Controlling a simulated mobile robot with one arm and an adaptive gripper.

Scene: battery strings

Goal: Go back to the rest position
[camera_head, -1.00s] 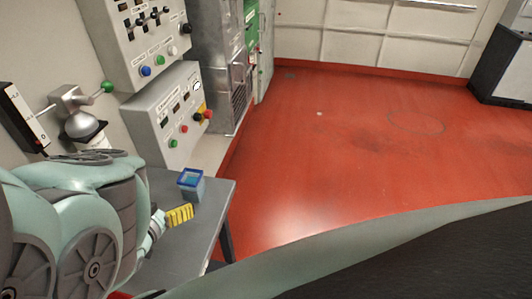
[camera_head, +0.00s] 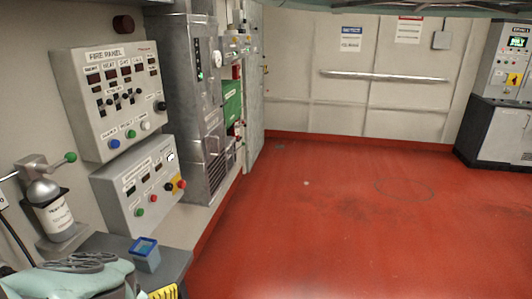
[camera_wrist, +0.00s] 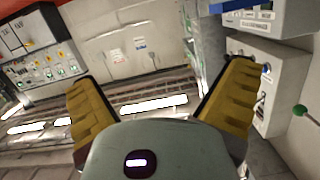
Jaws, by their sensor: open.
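My gripper (camera_wrist: 160,105) shows in the wrist view with its two yellow ribbed fingers spread wide and nothing between them. In the head view only a small yellow part of a finger (camera_head: 164,292) shows at the bottom edge, beside the grey table. Part of my pale green arm covers the lower left corner there. The wrist view is tilted, with wall panels and bright light strips behind the fingers.
A grey table (camera_head: 172,264) carries a small blue open container (camera_head: 146,254). The fire panel (camera_head: 110,95) and a lower control box (camera_head: 137,187) are on the left wall, near a dispenser bottle (camera_head: 50,214). The red floor (camera_head: 330,220) is clear.

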